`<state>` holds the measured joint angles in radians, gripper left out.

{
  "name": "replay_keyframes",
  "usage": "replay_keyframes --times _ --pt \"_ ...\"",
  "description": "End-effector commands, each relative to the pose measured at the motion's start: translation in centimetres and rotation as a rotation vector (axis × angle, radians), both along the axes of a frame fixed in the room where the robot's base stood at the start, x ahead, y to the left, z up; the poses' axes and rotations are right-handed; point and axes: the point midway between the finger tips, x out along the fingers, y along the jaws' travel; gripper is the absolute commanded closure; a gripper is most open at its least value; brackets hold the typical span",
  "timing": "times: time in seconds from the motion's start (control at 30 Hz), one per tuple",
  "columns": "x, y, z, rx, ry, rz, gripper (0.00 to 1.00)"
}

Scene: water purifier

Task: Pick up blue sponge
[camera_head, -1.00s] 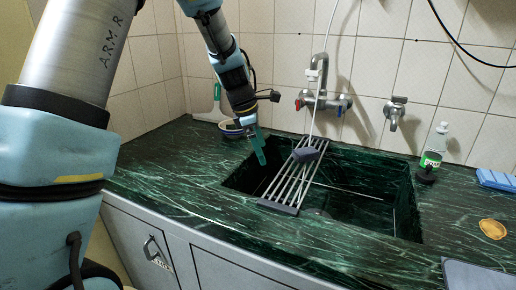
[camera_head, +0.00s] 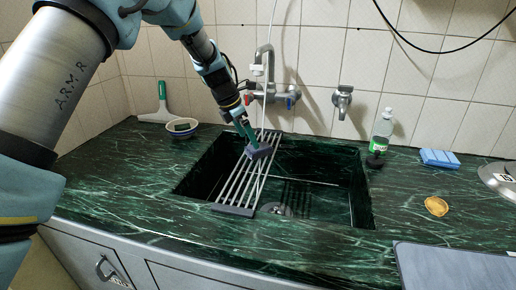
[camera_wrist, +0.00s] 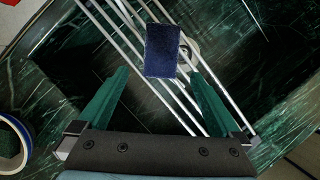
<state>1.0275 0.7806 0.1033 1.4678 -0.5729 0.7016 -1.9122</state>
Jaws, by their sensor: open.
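A dark blue sponge (camera_head: 258,150) lies on the metal rack over the sink. It also shows in the wrist view (camera_wrist: 162,50), as a rectangle just beyond and between my fingertips. My gripper (camera_head: 249,136) is at the sponge, with its green fingers pointing down toward it. In the wrist view my gripper (camera_wrist: 158,74) is open, with one finger on each side of the sponge's line and nothing held. Whether a finger touches the sponge cannot be told.
The slatted rack (camera_head: 236,190) spans the sink (camera_head: 325,205). The tap (camera_head: 265,85) stands behind. A bowl (camera_head: 182,134) and squeegee (camera_head: 162,95) are at left. At right are a bottle (camera_head: 382,130), light blue block (camera_head: 438,158), yellowish piece (camera_head: 436,206), lid (camera_head: 500,178) and grey board (camera_head: 450,268).

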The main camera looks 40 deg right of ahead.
Motion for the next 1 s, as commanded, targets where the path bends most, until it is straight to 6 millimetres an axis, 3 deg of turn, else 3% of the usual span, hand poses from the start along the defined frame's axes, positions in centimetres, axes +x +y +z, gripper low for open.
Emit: replay_keyframes --times 0.2,0.4,0.53,0.8,1.0 --pt "-0.4 -1.5 -0.1 0.001 0.0 -0.001 0.0" --pt "-0.6 -2.5 -3.3 0.003 0.001 0.001 0.0" --pt "-0.7 -3.0 -4.4 0.001 0.0 0.001 0.0" --pt "-0.7 -3.1 -4.7 0.0 -0.001 0.0 0.0" --pt "-0.7 -3.1 -4.7 0.0 -0.001 0.0 0.22"
